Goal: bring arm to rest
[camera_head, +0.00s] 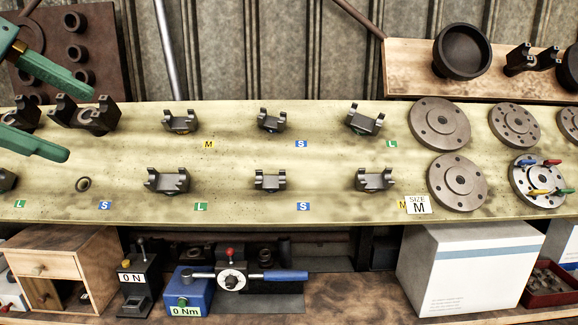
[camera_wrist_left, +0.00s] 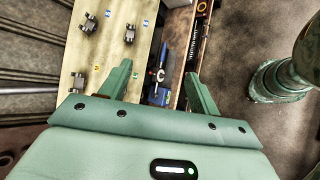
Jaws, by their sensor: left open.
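My left gripper (camera_head: 68,112) comes in from the left edge in the head view. Its two green fingers are spread apart, with nothing between them, over the left end of the long pale bench board (camera_head: 330,210). In the left wrist view the same gripper (camera_wrist_left: 162,84) shows its open fingers, with the board to the left and the lower shelf between and beyond them. A dark yoke part (camera_head: 92,118) sits on the board just right of the fingers. My right gripper is in neither view.
Several dark yokes (camera_head: 268,180) stand in two rows with M, S and L labels. Round flanges (camera_head: 440,124) lie at the right. Below are a blue torque device (camera_head: 190,290), a wooden cabinet (camera_head: 60,262) and a white box (camera_head: 465,270). Dark cups (camera_head: 462,52) stand on the upper right shelf.

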